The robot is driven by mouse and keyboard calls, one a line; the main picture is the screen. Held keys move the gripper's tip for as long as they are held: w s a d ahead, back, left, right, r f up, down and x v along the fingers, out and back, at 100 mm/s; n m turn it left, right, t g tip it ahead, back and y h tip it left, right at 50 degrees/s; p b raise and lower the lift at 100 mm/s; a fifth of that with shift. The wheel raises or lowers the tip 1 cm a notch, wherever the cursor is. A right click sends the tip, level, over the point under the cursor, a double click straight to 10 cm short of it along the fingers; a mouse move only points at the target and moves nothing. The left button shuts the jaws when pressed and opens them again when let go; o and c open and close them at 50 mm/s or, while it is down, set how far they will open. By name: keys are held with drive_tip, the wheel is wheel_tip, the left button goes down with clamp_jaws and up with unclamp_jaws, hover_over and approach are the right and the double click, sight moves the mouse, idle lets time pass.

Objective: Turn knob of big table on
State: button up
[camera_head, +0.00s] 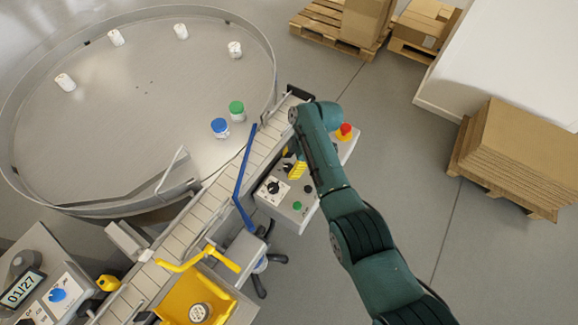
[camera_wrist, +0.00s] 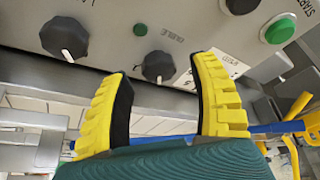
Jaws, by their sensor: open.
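The grey control panel (camera_head: 312,190) stands beside the conveyor, and its face fills the top of the wrist view (camera_wrist: 190,30). A dark knob (camera_wrist: 158,66) lies between the fingertips of my gripper (camera_wrist: 162,70) in the wrist view, with a gap to each finger. My gripper has yellow fingers with black pads, spread open and empty. Other dark knobs sit at left (camera_wrist: 65,37) and top right (camera_wrist: 240,5). In the head view, my gripper (camera_head: 297,170) is over the panel, near a black knob (camera_head: 273,187) on a white label; my arm hides part of the panel.
The big round table (camera_head: 150,85) holds several white jars, one blue-lidded (camera_head: 220,127) and one green-lidded (camera_head: 237,110). A conveyor (camera_head: 205,205) with a blue guide bar (camera_head: 244,165) runs beside the panel. A red emergency button (camera_head: 345,130) and green start button (camera_wrist: 278,30) are close by.

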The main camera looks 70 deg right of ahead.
drive_tip(key=shift+w+a+f, duration=0.15)
drive_tip(key=shift+w+f, duration=0.1)
drive_tip(key=shift+f, duration=0.35)
drive_tip(key=shift+c, duration=0.2)
clamp_jaws()
